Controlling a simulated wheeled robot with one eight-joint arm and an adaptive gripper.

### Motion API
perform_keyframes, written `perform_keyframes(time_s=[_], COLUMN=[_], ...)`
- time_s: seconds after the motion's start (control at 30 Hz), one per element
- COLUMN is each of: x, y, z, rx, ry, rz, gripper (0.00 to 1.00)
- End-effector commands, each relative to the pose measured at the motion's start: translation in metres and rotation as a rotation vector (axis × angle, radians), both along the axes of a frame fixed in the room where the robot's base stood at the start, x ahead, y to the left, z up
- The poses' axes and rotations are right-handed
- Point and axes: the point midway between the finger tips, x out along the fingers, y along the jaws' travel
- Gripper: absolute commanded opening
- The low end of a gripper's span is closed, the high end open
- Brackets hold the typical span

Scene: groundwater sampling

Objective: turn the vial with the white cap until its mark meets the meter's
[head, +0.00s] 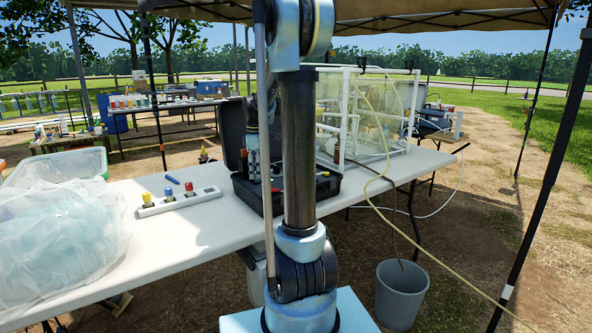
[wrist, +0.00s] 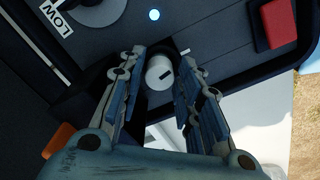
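In the wrist view, the white cap (wrist: 157,77) of the vial shows from above, seated in the dark meter (wrist: 115,28). A short black mark (wrist: 166,75) lies near the right side of the cap top. A short white mark (wrist: 185,51) on the meter lies up and to the right of the cap, at a different angle from the black one. My gripper (wrist: 160,62) has a finger on each side of the cap, with narrow dark gaps showing, so it looks open. The vial's body is hidden.
The meter has a red block (wrist: 275,22), a round dark knob and a LOW label (wrist: 61,12). In the head view, the open black case (head: 328,187) stands on the white table (head: 215,232). A rack (head: 178,203) of capped vials and a clear bag (head: 60,235) are left.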

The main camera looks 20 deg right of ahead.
Motion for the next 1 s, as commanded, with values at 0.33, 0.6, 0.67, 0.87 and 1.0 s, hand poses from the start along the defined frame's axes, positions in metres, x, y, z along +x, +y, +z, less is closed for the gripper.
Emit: perform_keyframes(time_s=[0.33,0.6,0.67,0.87,1.0], x=[0.0003,-0.0001,-0.0001,-0.0002,-0.0002], y=[-0.0001,0.0,0.0,0.0001,0.0001], z=[0.0001,0.0001,0.0001,0.0,0.0], rx=[-0.001,-0.002,-0.002,-0.002,-0.003], ry=[-0.001,0.0,0.0,-0.001,-0.001], rz=[-0.339,-0.604,-0.663,-0.861,-0.999], gripper=[0.38,0.38,0.38,0.38,0.38])
